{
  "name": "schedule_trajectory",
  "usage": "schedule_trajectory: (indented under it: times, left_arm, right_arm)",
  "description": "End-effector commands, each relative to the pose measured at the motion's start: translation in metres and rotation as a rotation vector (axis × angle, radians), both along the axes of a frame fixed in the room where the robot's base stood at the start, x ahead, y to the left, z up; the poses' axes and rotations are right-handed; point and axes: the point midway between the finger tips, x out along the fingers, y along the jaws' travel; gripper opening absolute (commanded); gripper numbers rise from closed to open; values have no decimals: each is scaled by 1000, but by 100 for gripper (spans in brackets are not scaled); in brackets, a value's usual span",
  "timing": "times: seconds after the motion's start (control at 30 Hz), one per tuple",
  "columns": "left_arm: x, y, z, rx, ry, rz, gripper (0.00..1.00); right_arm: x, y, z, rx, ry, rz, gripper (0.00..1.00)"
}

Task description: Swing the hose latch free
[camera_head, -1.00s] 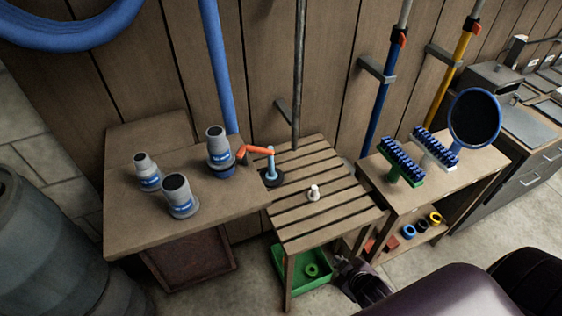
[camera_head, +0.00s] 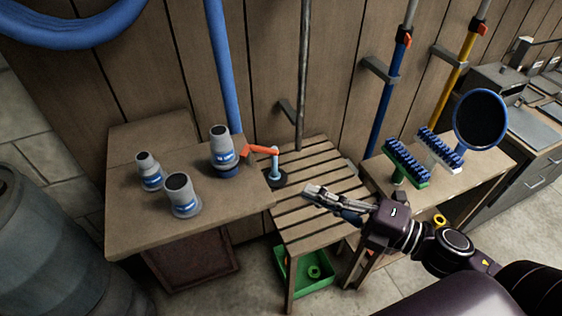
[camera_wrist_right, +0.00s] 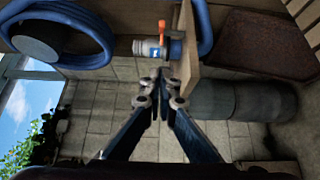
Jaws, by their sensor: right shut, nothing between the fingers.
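The orange latch lever (camera_head: 262,151) points left from a light-blue post (camera_head: 275,163) with a dark base at the left end of the slatted table (camera_head: 312,226). Its left end is close to a grey coupling with a blue band (camera_head: 221,150), at the foot of the blue hose (camera_head: 222,70). My right gripper (camera_head: 312,192) is shut and empty over the slatted table, to the right of the lever and apart from it. In the right wrist view the shut fingers (camera_wrist_right: 160,78) show below an orange lever (camera_wrist_right: 161,28) and a grey coupling (camera_wrist_right: 148,47). My left gripper is out of view.
Two more grey canisters (camera_head: 149,172) (camera_head: 183,196) stand on the brown table (camera_head: 150,225). A shelf at right holds green and white brushes (camera_head: 407,163) (camera_head: 438,148) and a round blue-rimmed pad (camera_head: 480,120). A green crate (camera_head: 306,281) sits below the slatted table.

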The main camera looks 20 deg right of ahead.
Motion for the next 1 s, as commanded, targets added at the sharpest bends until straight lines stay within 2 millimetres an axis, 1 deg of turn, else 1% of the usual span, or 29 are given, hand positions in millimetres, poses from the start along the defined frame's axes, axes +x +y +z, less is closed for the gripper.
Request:
schedule_trajectory:
  times: [0.17,0.77,0.83,1.0]
  left_arm:
    - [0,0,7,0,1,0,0]
    - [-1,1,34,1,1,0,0]
    - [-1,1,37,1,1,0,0]
    - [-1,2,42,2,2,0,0]
  right_arm:
    - [17,12,3,0,-4,-1,0]
    - [77,60,3,3,0,-5,0]
    - [88,49,3,0,1,-10,0]
    - [101,39,1,2,2,-7,0]
